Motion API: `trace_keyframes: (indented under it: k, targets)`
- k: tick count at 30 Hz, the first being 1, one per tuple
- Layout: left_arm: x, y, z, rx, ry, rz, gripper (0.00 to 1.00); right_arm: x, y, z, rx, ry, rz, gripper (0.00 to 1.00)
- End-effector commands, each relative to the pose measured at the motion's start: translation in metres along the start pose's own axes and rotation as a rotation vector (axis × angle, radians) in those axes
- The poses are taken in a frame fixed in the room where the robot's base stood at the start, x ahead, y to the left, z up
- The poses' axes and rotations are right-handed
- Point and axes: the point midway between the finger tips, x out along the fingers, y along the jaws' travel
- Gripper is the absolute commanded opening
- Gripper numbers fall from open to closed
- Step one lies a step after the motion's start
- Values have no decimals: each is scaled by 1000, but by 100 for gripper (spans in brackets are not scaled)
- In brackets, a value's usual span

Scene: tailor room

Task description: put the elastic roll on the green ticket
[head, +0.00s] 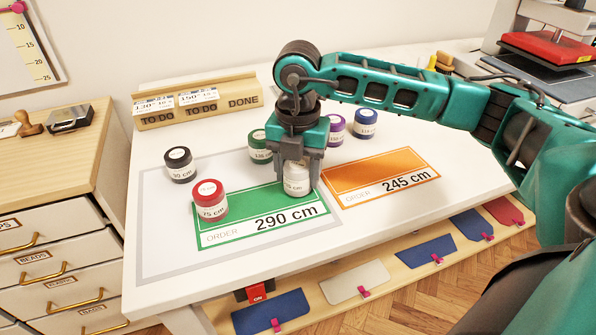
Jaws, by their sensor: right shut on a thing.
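The green ticket (243,222) lies flat on the white table and reads "ORDER 290 cm". My right gripper (298,172) reaches down over the ticket's right part and is shut on a white elastic roll (299,184). The roll is upright, at or just above the ticket; I cannot tell whether it touches. Its label is partly hidden by the fingers. A red-topped roll (209,201) stands at the ticket's left end, overlapping it. My left gripper is not in view.
A black-topped roll (180,165) stands behind the red one. Green (259,145), purple (335,130) and blue (365,124) rolls stand near the gripper. An orange ticket (381,177) reads "245 cm". A wooden rack (195,112) is at the back. Drawers (60,245) stand left.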

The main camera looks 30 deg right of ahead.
Motion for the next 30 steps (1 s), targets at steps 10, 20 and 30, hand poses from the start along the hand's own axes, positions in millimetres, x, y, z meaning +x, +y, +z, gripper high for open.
trace_keyframes:
  k: [10,20,30]
  targets:
    - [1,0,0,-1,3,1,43,6,0,0,1,-1,1,25]
    - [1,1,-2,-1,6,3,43,7,0,0,0,0,1,79]
    - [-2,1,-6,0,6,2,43,1,0,0,0,-1,2,80]
